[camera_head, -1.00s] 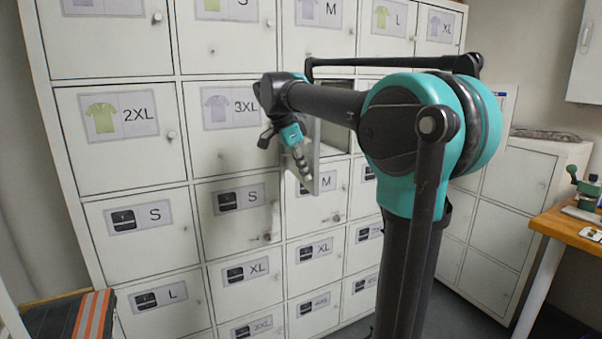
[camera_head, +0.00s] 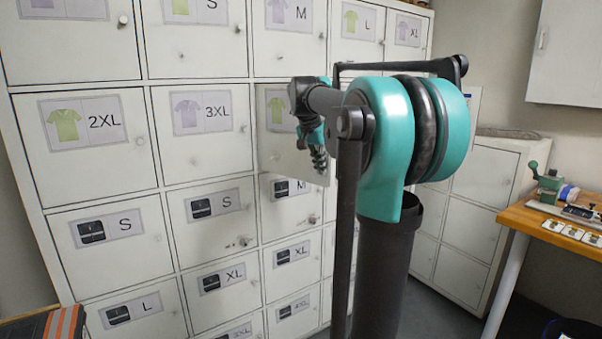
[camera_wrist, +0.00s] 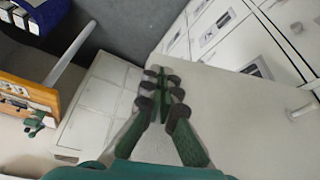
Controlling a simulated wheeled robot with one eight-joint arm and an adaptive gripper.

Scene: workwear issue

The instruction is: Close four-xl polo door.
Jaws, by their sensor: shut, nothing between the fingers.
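The four-XL polo door (camera_head: 277,150) is the white panel right of the 3XL door, with a green shirt on its label (camera_head: 276,108). It stands ajar, its right edge swung out from the locker front. My arm hides part of the door and its opening. My gripper (camera_head: 320,160) is at the door's right part, on its outer side; I cannot tell if it touches. In the wrist view the gripper's fingers (camera_wrist: 163,85) are together and empty, beside a large white panel (camera_wrist: 245,125), apparently this door, with a knob (camera_wrist: 303,110) at right.
The neighbouring 3XL door (camera_head: 205,150) and the doors below look shut. A low white cabinet (camera_head: 480,180) stands at the right, beside a wooden table (camera_head: 520,218) with tools. Open grey floor shows in the wrist view (camera_wrist: 130,30).

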